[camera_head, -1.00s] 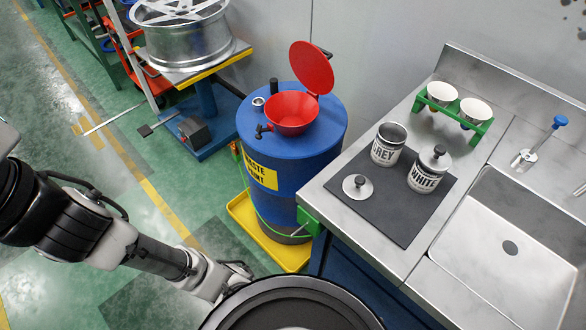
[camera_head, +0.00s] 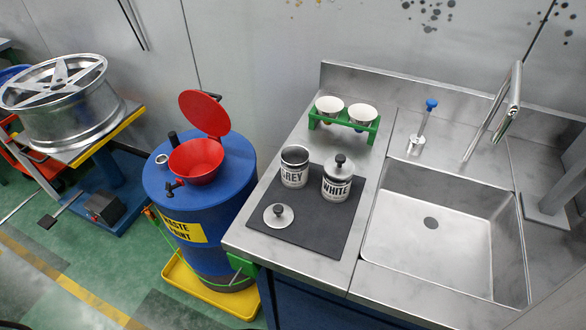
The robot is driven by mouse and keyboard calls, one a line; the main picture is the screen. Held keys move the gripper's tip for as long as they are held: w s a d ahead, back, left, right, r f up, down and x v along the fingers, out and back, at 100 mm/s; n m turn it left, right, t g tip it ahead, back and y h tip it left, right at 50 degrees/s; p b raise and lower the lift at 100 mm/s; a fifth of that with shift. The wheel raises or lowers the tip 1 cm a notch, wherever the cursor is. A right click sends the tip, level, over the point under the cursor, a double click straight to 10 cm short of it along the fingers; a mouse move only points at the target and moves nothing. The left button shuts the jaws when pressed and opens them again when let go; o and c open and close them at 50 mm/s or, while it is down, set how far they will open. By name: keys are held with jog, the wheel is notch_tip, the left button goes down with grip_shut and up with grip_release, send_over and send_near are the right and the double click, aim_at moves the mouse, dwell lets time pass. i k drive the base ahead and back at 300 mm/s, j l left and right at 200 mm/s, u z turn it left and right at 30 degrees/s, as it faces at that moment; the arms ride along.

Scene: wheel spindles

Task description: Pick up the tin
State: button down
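Two metal tins stand upright on a dark mat (camera_head: 312,230) on the steel counter. The tin labelled GREY (camera_head: 294,168) is on the left and has no lid on it. The tin labelled WHITE (camera_head: 337,181) is on the right and has a lid with a black knob. A loose round lid (camera_head: 278,215) with a knob lies on the mat in front of the GREY tin. My gripper does not show in the current view.
A green rack (camera_head: 344,122) with two white cups stands behind the tins. A sink (camera_head: 440,235) and a blue-handled tool (camera_head: 424,125) are to the right. A blue waste drum (camera_head: 205,215) with a red funnel (camera_head: 196,161) stands left of the counter. A wheel (camera_head: 62,98) rests farther left.

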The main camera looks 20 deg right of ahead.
aim_at(294, 159)
jog(key=i+j, duration=0.3)
jog(key=j, duration=0.2)
jog(key=i+j, duration=0.65)
jog(key=j, duration=0.3)
jog(key=i+j, duration=0.3)
jog(key=j, duration=0.15)
jog(key=i+j, duration=0.35)
jog(key=j, duration=0.15)
jog(key=i+j+z, duration=0.1)
jog(key=z, duration=0.4)
jog(key=j+z, duration=0.2)
jog(key=z, duration=0.95)
